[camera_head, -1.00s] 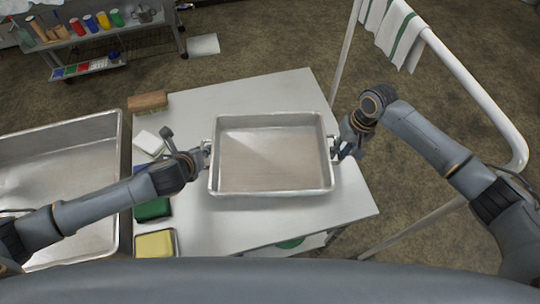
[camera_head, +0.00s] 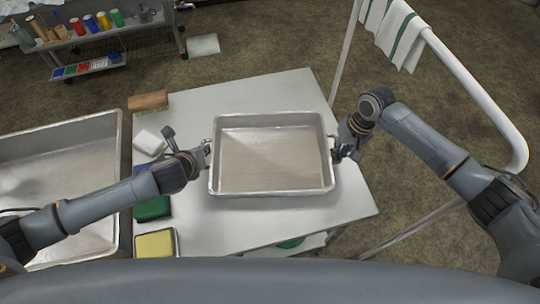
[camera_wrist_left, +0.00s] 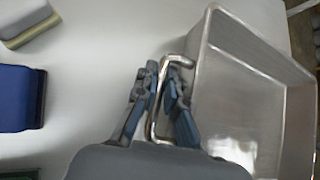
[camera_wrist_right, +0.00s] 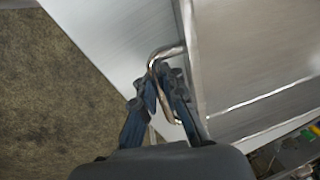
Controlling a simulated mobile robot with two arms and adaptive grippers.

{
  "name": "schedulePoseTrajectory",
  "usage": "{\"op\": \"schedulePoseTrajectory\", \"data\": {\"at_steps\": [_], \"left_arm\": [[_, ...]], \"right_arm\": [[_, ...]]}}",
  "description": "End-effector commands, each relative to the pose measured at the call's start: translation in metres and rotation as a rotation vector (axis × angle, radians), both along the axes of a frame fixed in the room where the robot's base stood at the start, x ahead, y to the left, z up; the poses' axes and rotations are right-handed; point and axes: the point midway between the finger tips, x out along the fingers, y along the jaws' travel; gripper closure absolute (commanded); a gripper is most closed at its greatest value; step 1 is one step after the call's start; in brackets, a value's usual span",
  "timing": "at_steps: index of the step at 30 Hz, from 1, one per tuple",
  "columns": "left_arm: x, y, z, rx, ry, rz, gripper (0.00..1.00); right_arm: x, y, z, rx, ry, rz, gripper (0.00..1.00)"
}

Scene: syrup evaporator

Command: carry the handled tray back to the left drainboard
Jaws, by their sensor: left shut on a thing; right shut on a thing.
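The handled tray (camera_head: 270,160) is a shallow, empty grey metal pan with a wire handle at each short end. It is over the pale tabletop (camera_head: 240,225) in the middle of the head view, roughly level. I cannot tell whether it touches the top. My left gripper (camera_head: 207,148) is shut on the left handle (camera_wrist_left: 161,110), with a finger on each side of the bar. My right gripper (camera_head: 335,150) is shut on the right handle (camera_wrist_right: 166,53). The fingers hide part of each handle.
A deep metal basin (camera_head: 122,190) stands to the left. Along the tabletop's left edge lie a wooden brush (camera_head: 148,101), a white block (camera_head: 149,142), a green item (camera_head: 152,209) and a yellow sponge (camera_head: 155,244). A white rail (camera_head: 475,85) with a striped towel (camera_head: 392,32) stands right.

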Motion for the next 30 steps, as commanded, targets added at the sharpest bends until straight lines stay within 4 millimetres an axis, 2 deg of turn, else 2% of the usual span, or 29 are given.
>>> {"op": "schedulePoseTrajectory", "data": {"at_steps": [8, 22, 30], "left_arm": [[0.001, 0.0, 0.009, 0.001, -0.004, 0.0, 1.0], [0.001, 0.0, 0.048, 0.001, -0.003, 0.0, 1.0], [0.001, 0.001, 0.052, 0.002, -0.003, 0.001, 1.0]], "right_arm": [[0.001, 0.0, 0.01, 0.001, -0.004, -0.001, 1.0], [0.001, 0.0, 0.048, 0.0, -0.004, -0.002, 1.0], [0.001, -0.001, 0.052, 0.0, -0.004, -0.002, 1.0]]}}
